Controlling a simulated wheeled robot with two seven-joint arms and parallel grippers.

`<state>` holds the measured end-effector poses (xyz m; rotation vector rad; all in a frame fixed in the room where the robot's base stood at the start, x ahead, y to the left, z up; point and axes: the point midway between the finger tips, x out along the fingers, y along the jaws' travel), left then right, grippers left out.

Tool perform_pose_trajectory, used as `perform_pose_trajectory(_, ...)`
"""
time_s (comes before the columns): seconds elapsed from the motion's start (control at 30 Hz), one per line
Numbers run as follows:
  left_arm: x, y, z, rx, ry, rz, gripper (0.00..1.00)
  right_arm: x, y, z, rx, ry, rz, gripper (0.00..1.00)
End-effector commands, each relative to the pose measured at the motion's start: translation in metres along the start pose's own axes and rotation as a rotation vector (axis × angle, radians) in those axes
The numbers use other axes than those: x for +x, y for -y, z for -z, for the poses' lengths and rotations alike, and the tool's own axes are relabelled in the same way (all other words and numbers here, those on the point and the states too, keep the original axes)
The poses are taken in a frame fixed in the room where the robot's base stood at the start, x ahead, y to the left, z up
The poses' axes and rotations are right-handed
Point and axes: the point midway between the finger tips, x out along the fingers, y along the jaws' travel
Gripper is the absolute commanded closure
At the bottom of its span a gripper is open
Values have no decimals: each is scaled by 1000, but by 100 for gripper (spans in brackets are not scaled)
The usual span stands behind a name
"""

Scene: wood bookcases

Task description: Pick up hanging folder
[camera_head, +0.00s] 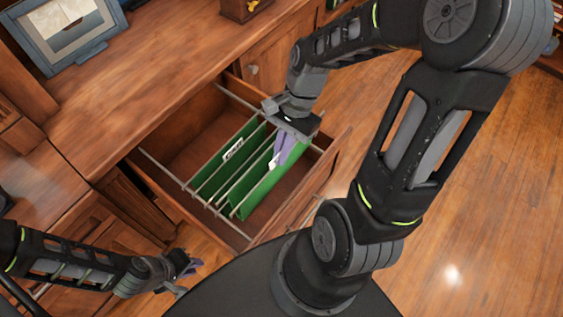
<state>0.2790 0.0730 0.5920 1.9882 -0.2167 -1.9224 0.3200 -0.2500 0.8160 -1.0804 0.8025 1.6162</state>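Several green hanging folders (228,160) hang in a row on metal rails inside an open wooden drawer (175,146). Some have white label tabs. My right gripper (279,160) points down at the right-hand folders, with its purple-grey fingers at the upper edge of the front green folder (254,192). I cannot tell whether the fingers are closed on a folder, since the gripper covers that spot. My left gripper (194,268) is low in the picture, outside the drawer and away from the folders. Its finger opening is too small to make out.
A wooden desk top (125,100) runs along behind the drawer, with a framed picture (68,30) at the upper left. A cabinet door with a round knob (252,70) is beside the drawer. Bare wood floor (480,210) lies open on the right.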

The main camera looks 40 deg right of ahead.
Motion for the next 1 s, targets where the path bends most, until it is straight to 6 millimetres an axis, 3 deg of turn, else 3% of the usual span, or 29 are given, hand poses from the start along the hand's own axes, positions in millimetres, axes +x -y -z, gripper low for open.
perform_pose_trajectory(0.2,-2,-1,0,0,0,0,81,-17,0,-7,0,0,0,100)
perform_pose_trajectory(1.0,-2,-1,0,0,0,0,81,-18,0,-7,0,0,0,100)
